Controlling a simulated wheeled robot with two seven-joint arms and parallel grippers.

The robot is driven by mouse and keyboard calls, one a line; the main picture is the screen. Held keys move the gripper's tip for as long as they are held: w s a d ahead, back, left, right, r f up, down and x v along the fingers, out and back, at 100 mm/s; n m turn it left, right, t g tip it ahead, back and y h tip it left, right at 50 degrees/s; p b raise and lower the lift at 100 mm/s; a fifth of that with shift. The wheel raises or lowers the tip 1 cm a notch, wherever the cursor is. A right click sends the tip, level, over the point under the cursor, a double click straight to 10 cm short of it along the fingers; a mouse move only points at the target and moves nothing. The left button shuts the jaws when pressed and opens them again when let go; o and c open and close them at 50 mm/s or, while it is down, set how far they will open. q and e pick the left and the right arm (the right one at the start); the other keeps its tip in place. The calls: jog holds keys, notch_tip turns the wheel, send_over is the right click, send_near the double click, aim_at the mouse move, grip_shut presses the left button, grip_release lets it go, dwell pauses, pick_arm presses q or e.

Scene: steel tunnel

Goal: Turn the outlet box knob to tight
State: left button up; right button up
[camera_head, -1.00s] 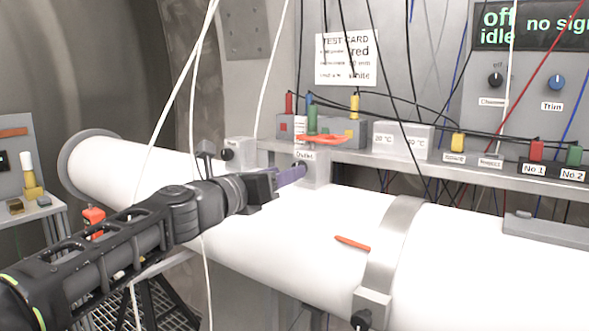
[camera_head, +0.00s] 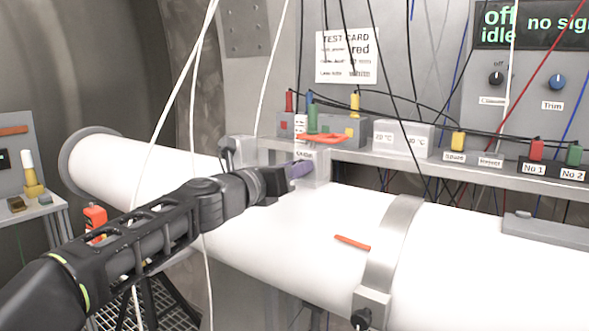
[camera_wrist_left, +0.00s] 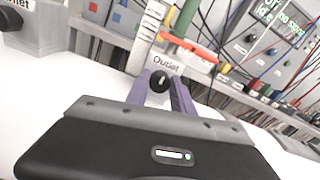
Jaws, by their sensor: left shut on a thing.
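The outlet box (camera_head: 319,172) is a small grey block on top of the white pipe, below the shelf edge, with its label partly readable. In the left wrist view the outlet box (camera_wrist_left: 166,64) shows its "Outlet" label above a round black knob (camera_wrist_left: 159,82). My left gripper (camera_head: 302,168) reaches it from the left in the head view. Its purple fingers (camera_wrist_left: 160,86) are shut on the knob, one on each side. In the head view the fingers hide the knob. I cannot read any tightness mark. My right gripper is in neither view.
Another box with a black knob (camera_head: 228,148) stands left along the pipe. An orange stick (camera_head: 352,243) lies on the white pipe (camera_head: 460,262). A red-orange clip (camera_head: 325,139) lies on the shelf above the outlet box. White cables hang near my left arm.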

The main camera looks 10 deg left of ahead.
pick_arm(q)
grip_shut()
